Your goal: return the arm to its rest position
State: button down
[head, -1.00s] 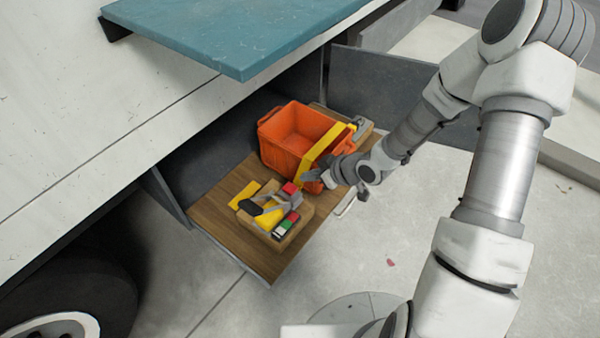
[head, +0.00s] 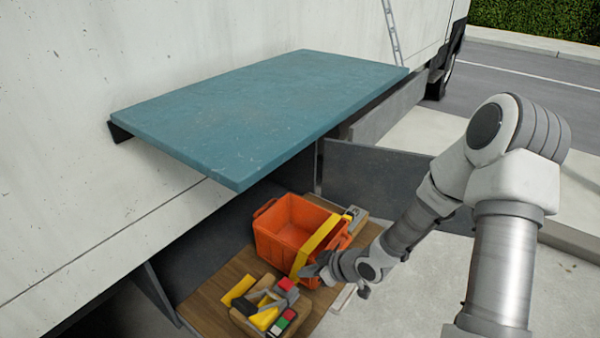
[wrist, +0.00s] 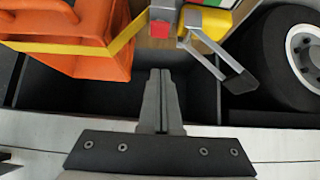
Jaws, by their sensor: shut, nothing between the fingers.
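My gripper (head: 315,270) reaches down from the right in the head view, beside the front right of an orange crate (head: 271,248). In the wrist view my gripper (wrist: 161,75) has its two fingers together, with nothing between them. The orange crate also shows at the upper left of the wrist view (wrist: 105,68), with a yellow band across it. My arm (head: 505,270) is bent and extended over the drawer.
The crate and a small tray of tools (head: 245,317) stand on a wooden drawer floor (head: 207,302). A teal shelf (head: 265,105) juts from the white truck side above the drawer. A grey panel (head: 385,180) stands behind my arm. Pavement lies open at right.

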jog(key=s+d+r+m+h, duration=0.15)
jog(key=d+r+h, duration=0.25)
jog(key=d+r, duration=0.4)
jog(key=s+d+r+m+h, duration=0.1)
jog(key=d+r+m+h, duration=0.3)
jog(key=r, duration=0.6)
jog(key=s+a+r+m+y, duration=0.1)
jog(key=s+r+m, duration=0.1)
jog(key=s+r, duration=0.65)
jog(key=s+r+m, duration=0.3)
jog(key=s+r, duration=0.2)
jog(key=s, duration=0.6)
notch_tip(320, 180, up, 17)
jog(key=p, duration=1.7)
jog(key=shift+w+f, duration=0.15)
jog(key=shift+w, duration=0.1)
